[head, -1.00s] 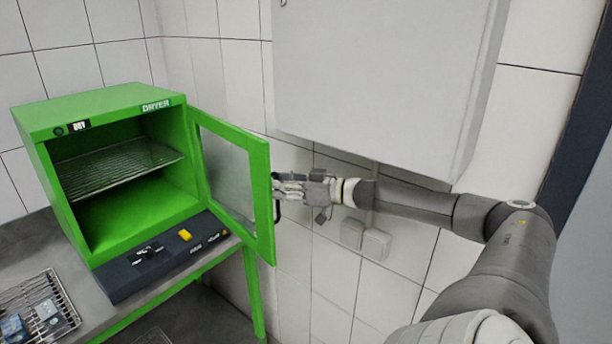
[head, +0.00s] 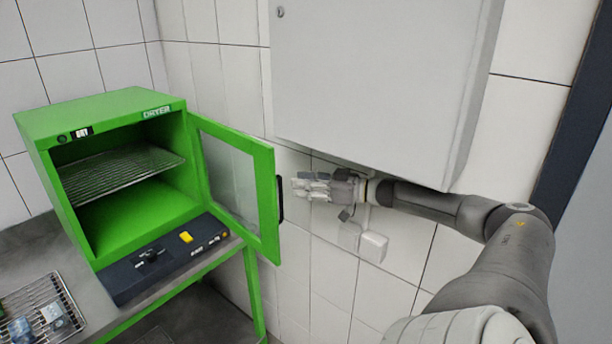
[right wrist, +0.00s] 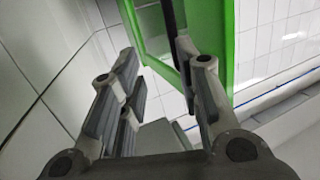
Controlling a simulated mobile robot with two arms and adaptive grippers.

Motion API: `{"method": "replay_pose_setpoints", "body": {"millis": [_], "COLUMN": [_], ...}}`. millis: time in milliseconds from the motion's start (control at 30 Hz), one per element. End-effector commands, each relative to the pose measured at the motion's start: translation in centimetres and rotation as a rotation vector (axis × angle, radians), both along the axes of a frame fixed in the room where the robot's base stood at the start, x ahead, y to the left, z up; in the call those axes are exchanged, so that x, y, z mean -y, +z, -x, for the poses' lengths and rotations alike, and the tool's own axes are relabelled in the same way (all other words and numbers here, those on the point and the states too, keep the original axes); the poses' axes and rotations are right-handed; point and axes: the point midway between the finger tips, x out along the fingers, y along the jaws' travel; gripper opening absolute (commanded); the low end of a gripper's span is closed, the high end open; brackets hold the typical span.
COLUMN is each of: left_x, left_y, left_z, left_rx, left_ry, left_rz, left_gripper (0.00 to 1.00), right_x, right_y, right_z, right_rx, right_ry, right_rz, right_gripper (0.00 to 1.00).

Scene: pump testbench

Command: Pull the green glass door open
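The green glass door (head: 266,205) of the green dryer (head: 98,112) stands wide open, swung out to the right. Its dark handle (head: 281,198) is on the door's outer edge. My right gripper (head: 300,187) is just right of the handle, apart from it in the head view. In the right wrist view its two fingers (right wrist: 158,92) are spread with nothing held between them. The green door frame (right wrist: 152,40) shows beyond the fingers there, with a dark bar, probably the handle, partly behind the right finger. My left gripper is not in view.
A grey wall cabinet (head: 375,80) hangs above my right forearm. White sockets (head: 372,247) are on the tiled wall below it. The dryer's rack (head: 120,172) is inside, and a wire tray (head: 68,298) with small items lies on the bench at left.

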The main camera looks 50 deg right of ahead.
Motion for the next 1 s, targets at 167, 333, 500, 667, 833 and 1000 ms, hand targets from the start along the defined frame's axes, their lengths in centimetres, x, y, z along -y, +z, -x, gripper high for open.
{"method": "replay_pose_setpoints", "body": {"millis": [167,333,500,667,833,1000], "left_x": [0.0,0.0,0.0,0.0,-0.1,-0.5], "left_y": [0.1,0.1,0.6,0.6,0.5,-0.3], "left_z": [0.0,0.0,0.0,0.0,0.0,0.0], "left_rx": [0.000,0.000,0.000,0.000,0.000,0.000], "left_ry": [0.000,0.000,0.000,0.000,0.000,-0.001], "left_rz": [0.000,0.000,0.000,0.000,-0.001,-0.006], "left_gripper": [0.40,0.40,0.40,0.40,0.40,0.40], "right_x": [0.4,0.4,0.4,0.4,0.2,-1.2], "right_y": [0.0,0.0,0.2,-0.1,-0.3,-1.9], "right_z": [0.2,0.2,0.2,0.2,0.2,0.1], "right_rx": [0.000,-0.001,0.000,-0.001,-0.002,-0.010], "right_ry": [0.000,0.000,0.000,0.000,-0.001,-0.021], "right_rz": [0.000,0.000,-0.001,0.000,-0.014,-0.148], "right_gripper": [0.31,0.31,0.31,0.31,0.16,0.00]}}
